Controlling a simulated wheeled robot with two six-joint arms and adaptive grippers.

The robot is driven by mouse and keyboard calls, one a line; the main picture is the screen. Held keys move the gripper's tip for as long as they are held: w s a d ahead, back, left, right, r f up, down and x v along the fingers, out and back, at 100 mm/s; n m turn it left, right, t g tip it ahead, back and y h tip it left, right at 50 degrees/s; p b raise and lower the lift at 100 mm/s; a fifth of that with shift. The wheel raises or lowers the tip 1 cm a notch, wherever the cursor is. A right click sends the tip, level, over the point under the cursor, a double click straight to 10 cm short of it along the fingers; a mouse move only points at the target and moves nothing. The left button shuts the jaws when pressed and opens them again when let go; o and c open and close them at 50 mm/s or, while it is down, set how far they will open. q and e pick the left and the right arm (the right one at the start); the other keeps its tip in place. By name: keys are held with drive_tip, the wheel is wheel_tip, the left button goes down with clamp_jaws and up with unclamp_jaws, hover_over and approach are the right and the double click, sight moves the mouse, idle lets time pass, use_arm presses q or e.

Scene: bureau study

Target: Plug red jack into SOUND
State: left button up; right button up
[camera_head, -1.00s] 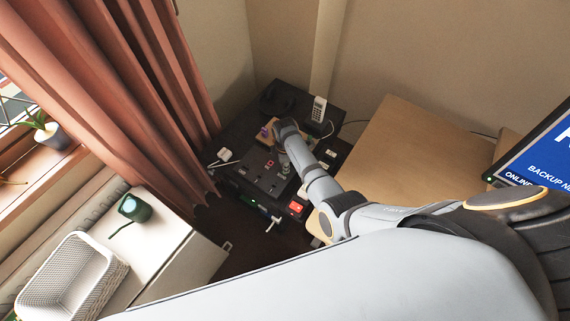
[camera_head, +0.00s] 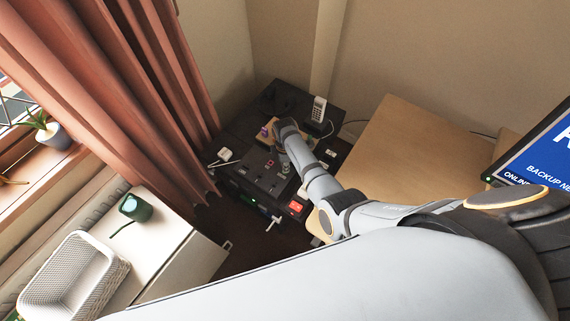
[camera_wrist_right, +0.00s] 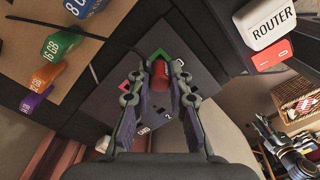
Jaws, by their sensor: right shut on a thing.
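The red jack (camera_wrist_right: 159,75) is between the fingertips of my right gripper (camera_wrist_right: 158,88), which is shut on it, in the right wrist view. A dark cable runs from near it towards the upper left. Beyond the jack is a grey panel (camera_wrist_right: 183,63) with a green-framed square (camera_wrist_right: 160,54) and a pink-framed square (camera_wrist_right: 124,86). The jack overlaps the panel in this view; I cannot tell whether it touches it. No SOUND label is legible. In the head view, the panel (camera_head: 262,183) lies on the dark desk beside my right wrist, and the jack is not discernible.
A ROUTER block (camera_wrist_right: 271,20) with a red switch (camera_wrist_right: 284,55) stands right of the panel. Coloured memory blocks, including a green one (camera_wrist_right: 58,46), stand at left. A phone (camera_head: 318,109) stands at the desk's back. A wooden surface (camera_head: 405,150) right of the desk is bare.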

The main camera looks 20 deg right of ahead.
drive_tip(key=shift+f+b, duration=0.7)
drive_tip(key=shift+f, duration=0.3)
idle(1.0)
drive_tip(key=o, duration=0.9)
wheel_tip(320, 180, up, 12)
drive_tip(key=shift+r, duration=0.1)
idle(0.3)
